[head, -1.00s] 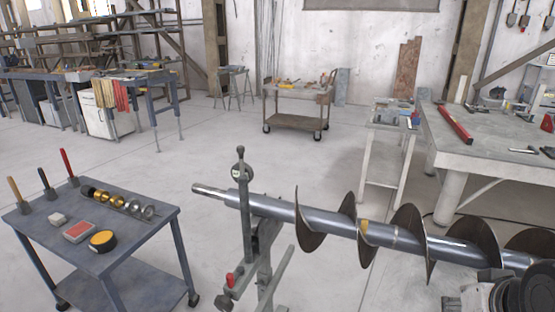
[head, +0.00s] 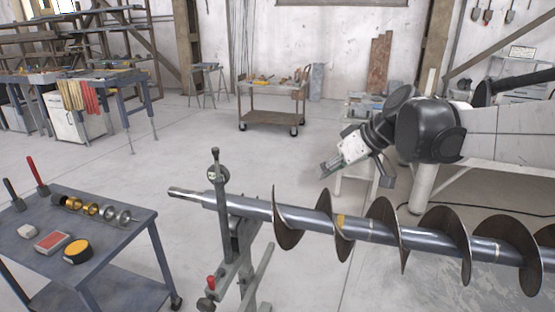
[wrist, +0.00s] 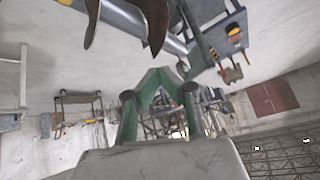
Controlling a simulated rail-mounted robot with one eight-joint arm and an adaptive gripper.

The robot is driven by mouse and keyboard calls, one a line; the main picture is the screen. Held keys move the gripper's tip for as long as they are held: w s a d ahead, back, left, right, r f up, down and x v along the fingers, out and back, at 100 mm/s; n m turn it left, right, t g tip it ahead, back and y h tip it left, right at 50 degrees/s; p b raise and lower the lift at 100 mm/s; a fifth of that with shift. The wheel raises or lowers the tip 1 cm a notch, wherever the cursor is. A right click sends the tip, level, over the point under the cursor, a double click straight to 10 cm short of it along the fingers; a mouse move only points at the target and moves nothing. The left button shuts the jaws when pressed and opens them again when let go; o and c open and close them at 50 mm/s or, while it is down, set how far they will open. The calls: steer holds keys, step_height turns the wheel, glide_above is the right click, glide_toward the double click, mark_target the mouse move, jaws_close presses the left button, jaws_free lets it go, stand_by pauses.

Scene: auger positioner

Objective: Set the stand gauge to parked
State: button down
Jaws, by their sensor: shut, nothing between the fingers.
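The stand gauge (head: 216,172) is a small round dial on a grey upright post (head: 222,200), beside the left end of the auger shaft (head: 195,196). Its dial face is too small to read. A clamp with a red knob (head: 211,282) sits low on the stand. My gripper (head: 328,168) is shut and empty, in the air to the right of the gauge and above the auger, well apart from both. In the wrist view, the green fingers (wrist: 160,74) come together at their tips, with the auger and stand beyond them.
A blue-grey cart (head: 120,245) at the left holds rings, a tape measure (head: 77,251) and upright handles. The auger's flights (head: 385,235) fill the lower right. A rolling cart (head: 270,105) stands at the back. The floor between is clear.

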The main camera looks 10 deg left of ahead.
steer(key=w+a+n+g+y, duration=0.15)
steer(key=w+a+n, duration=0.25)
steer(key=w+a, duration=0.4)
steer(key=n+g+y+p, duration=0.1)
steer(key=n+g+y, duration=0.1)
steer(key=n+y, duration=0.2)
glide_toward(227, 170)
steer(key=shift+h, duration=0.25)
steer(key=x, duration=0.7)
steer(key=shift+a+p, duration=0.3)
steer(key=shift+p, duration=0.05)
steer(key=shift+a, duration=0.1)
